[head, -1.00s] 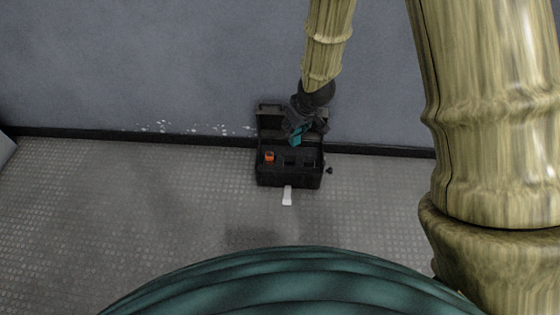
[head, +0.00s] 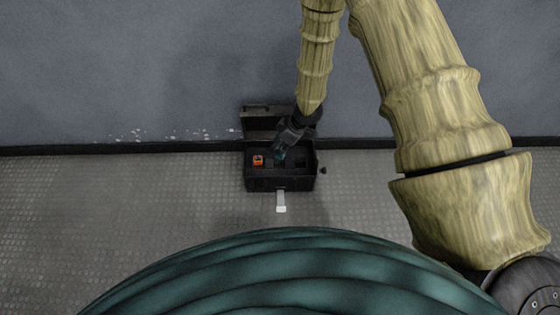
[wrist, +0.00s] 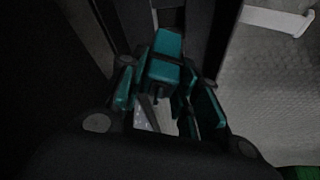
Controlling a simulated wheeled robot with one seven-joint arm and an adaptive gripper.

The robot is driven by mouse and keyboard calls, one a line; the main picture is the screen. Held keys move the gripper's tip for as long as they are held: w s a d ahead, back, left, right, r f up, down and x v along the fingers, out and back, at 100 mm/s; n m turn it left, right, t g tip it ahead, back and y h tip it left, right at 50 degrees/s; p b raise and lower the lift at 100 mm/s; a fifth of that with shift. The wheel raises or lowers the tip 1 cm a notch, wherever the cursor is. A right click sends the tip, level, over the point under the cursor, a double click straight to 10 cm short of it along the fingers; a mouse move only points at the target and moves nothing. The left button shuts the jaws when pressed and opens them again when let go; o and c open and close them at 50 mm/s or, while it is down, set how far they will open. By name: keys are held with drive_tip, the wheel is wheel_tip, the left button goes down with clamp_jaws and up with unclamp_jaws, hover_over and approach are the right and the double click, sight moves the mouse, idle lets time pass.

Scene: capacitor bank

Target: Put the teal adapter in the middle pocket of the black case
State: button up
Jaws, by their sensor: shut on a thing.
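The black case (head: 262,183) stands open on the floor against the wall, its lid (head: 262,125) tilted back. The teal adapter (head: 281,155) is at the middle pocket, between the orange piece's pocket and a dark right pocket. My gripper (head: 284,150) is shut on the adapter and comes down over the case at a slant. In the wrist view the adapter (wrist: 165,48) sits between the fingers of my gripper (wrist: 165,88). Its lower end and how deep it sits are hidden.
An orange piece (head: 258,160) is in the case's left pocket. A white tab (head: 281,202) is at the case's front, also in the wrist view (wrist: 276,19). A small dark knob (head: 322,170) is at its right side. Floor in front and to the left is clear.

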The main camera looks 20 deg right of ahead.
wheel_tip(320, 180, down, 3)
drive_tip(key=shift+a+f+b, duration=0.15)
drive_tip(key=shift+f+b, duration=0.05)
drive_tip(key=shift+b, duration=0.45)
drive_tip(key=shift+f+b, duration=1.4)
drive_tip(key=shift+f, duration=0.95)
drive_tip(key=o, duration=1.1)
drive_tip(key=shift+f, duration=0.1)
drive_tip(key=shift+c, duration=0.2)
drive_tip(key=p+v, duration=0.7)
drive_tip(key=v, duration=0.5)
drive_tip(key=s+f+m+g+h, duration=0.1)
drive_tip(key=s+f+m, duration=0.1)
drive_tip(key=s, duration=0.9)
drive_tip(key=s+f+m+g+h, duration=0.1)
drive_tip(key=s+m, duration=0.4)
drive_tip(key=s, duration=0.6)
drive_tip(key=s+f+m+h, duration=0.1)
drive_tip(key=s+f+m, duration=0.2)
drive_tip(key=s, duration=0.8)
drive_tip(key=shift+s+f+m+g, duration=0.25)
drive_tip(key=shift+f+m+g, duration=0.15)
drive_tip(key=shift+f, duration=0.05)
